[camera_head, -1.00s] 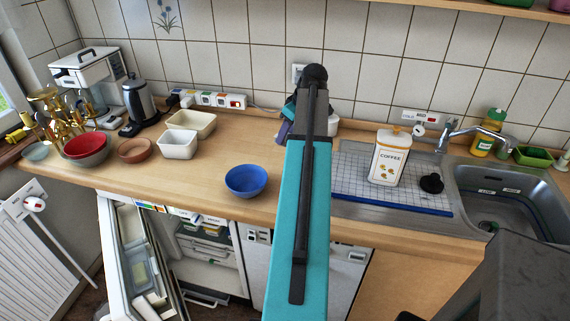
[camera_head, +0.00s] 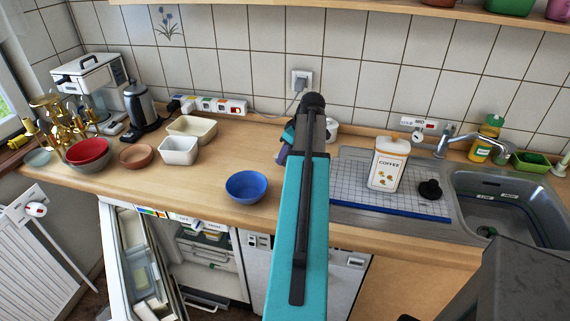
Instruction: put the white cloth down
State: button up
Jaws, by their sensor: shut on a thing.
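I cannot make out a white cloth in this view. My teal and black arm runs up the middle of the picture and hides part of the counter behind it. My gripper's fingers are hidden behind the arm. A small white thing (camera_head: 332,129) shows just right of the arm's far end, near the wall. It is too small and too covered to tell what it is. A dark purplish piece shows left of the arm, above the counter.
The sink (camera_head: 510,203) is at right. The open fridge (camera_head: 205,262) is below left. Bare counter lies behind the blue bowl.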

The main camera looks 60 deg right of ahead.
jog(key=shift+f, duration=0.1)
jog(key=shift+f+p, duration=0.55)
jog(key=shift+f, duration=1.25)
jog(key=shift+f, duration=0.15)
jog(key=o, duration=1.1)
jog(key=shift+r, duration=0.3)
jog(key=b+v, duration=0.2)
jog(key=v, duration=0.9)
jog(key=shift+s+r+b, duration=0.15)
jog(key=shift+r+b, duration=0.2)
jog(key=shift+r, duration=0.05)
